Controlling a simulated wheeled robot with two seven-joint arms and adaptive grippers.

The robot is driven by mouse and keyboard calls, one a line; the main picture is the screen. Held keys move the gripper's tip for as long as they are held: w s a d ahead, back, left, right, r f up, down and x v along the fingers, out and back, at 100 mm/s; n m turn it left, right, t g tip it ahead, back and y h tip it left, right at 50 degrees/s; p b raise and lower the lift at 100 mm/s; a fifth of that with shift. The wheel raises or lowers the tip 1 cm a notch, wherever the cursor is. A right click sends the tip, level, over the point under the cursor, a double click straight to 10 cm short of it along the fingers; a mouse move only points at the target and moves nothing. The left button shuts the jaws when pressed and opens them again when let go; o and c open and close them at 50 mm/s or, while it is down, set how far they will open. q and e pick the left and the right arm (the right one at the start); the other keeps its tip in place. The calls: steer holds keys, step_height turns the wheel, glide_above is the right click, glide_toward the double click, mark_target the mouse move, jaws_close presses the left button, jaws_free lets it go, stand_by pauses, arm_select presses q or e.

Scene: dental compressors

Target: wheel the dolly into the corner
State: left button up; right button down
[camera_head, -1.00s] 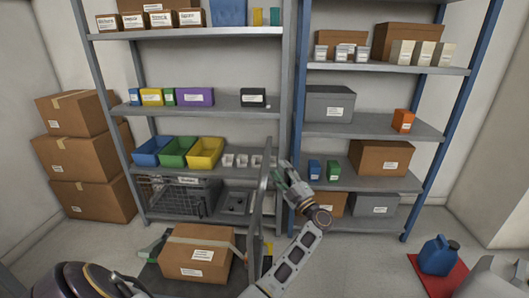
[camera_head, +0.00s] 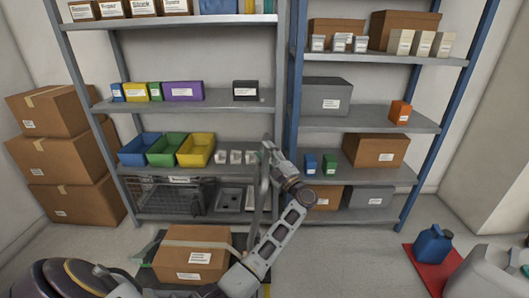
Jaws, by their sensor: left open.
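The dolly has a dark platform (camera_head: 146,274) low in the middle of the view and a thin upright grey handle (camera_head: 259,212), seen nearly edge-on. A taped cardboard box (camera_head: 190,265) with white labels sits on the platform. My left arm comes in from the lower left and crosses in front of part of the platform and handle. My left gripper (camera_head: 266,152) is open at the upper end of the handle. I cannot tell whether its fingers touch the handle. My right gripper is not in view.
Loaded shelving units, one grey (camera_head: 190,108) and one with blue posts (camera_head: 420,125), stand behind the dolly. Stacked cartons (camera_head: 70,160) fill the left side. A blue jug (camera_head: 435,245) stands on a red mat (camera_head: 429,279) at right. Floor between dolly and mat is clear.

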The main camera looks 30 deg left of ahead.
arm_select(q)
steer(key=c, duration=0.5)
jaws_close()
